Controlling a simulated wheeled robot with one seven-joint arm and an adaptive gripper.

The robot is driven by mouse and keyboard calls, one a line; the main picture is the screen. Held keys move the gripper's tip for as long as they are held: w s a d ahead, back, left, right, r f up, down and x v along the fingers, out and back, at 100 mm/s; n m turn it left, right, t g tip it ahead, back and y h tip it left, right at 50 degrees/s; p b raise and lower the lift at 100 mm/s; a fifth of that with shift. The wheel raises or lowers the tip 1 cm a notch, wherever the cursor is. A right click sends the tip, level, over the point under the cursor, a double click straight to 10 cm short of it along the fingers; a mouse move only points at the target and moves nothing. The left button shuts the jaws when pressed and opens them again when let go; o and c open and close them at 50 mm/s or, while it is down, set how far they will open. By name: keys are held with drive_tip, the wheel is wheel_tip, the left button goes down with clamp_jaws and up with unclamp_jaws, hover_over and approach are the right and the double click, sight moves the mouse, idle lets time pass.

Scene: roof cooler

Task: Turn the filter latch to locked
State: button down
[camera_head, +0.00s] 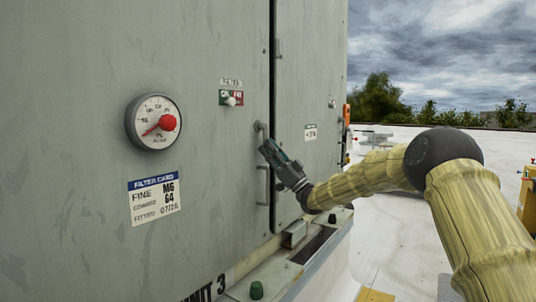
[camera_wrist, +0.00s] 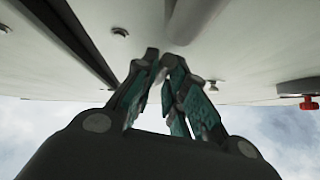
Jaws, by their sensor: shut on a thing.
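The grey cabinet (camera_head: 75,90) fills the left of the head view. A small grey latch lever (camera_head: 260,128), which I take to be the filter latch, sits on its door left of the dark vertical seam. My gripper (camera_head: 266,147) is shut on it from below. In the wrist view the two teal-padded fingers of my gripper (camera_wrist: 163,62) close together at the tips, against a pale grey piece (camera_wrist: 188,20) on the panel. The fingers hide most of the latch, so I cannot tell its exact angle.
A door handle (camera_head: 262,186) is just below my gripper. Open roof lies right.

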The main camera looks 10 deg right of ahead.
drive_tip(key=shift+f, duration=0.1)
idle(0.3)
drive_tip(key=c, duration=1.5)
unclamp_jaws()
drive_tip(key=shift+w+d, duration=0.1)
drive_tip(key=shift+o, duration=0.2)
drive_tip(key=v, duration=1.2)
